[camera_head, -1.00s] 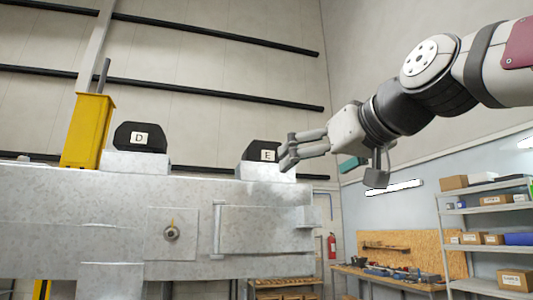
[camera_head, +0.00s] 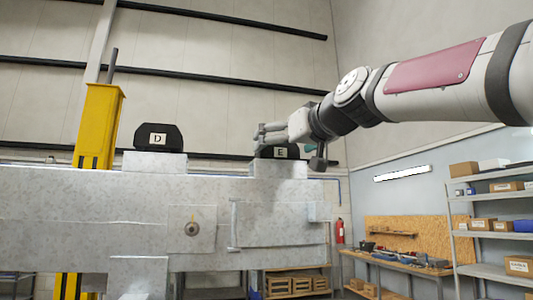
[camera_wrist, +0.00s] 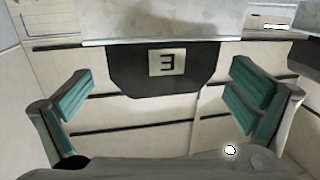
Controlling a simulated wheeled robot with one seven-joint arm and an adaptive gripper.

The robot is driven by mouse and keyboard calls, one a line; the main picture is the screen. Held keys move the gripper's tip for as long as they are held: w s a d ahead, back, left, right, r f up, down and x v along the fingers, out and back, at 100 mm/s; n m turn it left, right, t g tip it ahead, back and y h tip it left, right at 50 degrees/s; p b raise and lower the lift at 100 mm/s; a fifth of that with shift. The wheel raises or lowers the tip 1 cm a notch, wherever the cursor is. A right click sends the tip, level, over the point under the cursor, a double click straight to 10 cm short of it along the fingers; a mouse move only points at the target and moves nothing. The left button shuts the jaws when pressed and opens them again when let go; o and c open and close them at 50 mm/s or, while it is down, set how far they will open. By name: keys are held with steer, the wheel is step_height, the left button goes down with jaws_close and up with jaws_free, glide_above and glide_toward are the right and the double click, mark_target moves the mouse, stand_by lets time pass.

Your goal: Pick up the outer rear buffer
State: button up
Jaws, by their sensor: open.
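Two black buffers stand on grey metal blocks on top of the trailer frame (camera_head: 120,205). Buffer D (camera_head: 150,128) is on the left. Buffer E (camera_head: 293,152) is on the right, near the frame's right end, and is partly hidden by my gripper. I cannot tell from the labels which is called outer rear. My gripper (camera_head: 262,133) is open and empty at the upper part of buffer E. In the wrist view, buffer E (camera_wrist: 135,75) appears upside down between the spread green finger pads, apart from both.
A yellow post (camera_head: 98,120) stands left of buffer D. Grey shelves (camera_head: 490,225) with boxes and a workbench (camera_head: 400,264) are at the far right. A red extinguisher (camera_head: 339,231) hangs beyond the frame's end. Air above the frame between the buffers is clear.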

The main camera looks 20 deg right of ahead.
mark_target(283, 146)
steer(key=x, duration=0.3)
steer(key=shift+w, duration=0.35)
steer(key=c, duration=1.2)
